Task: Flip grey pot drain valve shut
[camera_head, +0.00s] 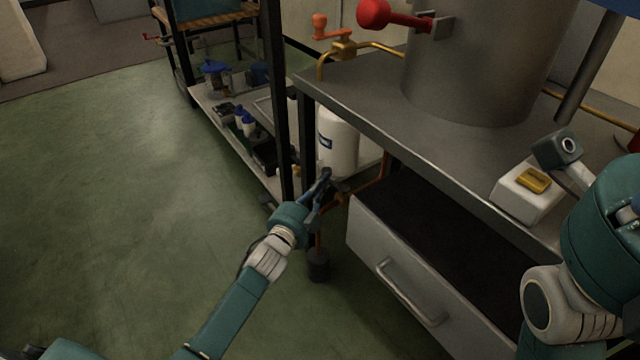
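The grey pot (485,60) is a large metal cylinder on the steel table (365,98). A lever with a red knob (374,14) sticks out from its left side on a grey bracket. I cannot tell for sure which part is its drain valve. My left gripper (322,188) is low at the table's left front leg, beside a copper pipe (345,200). It is small and dark here, so its opening and any contact with the pipe cannot be made out.
A drawer (405,275) stands open below the tabletop. A white canister (338,142) stands behind the table leg. An orange-handled brass valve (340,47) is at the table's back left. A white box with a yellow top (520,195) sits on the table. Green floor at left is clear.

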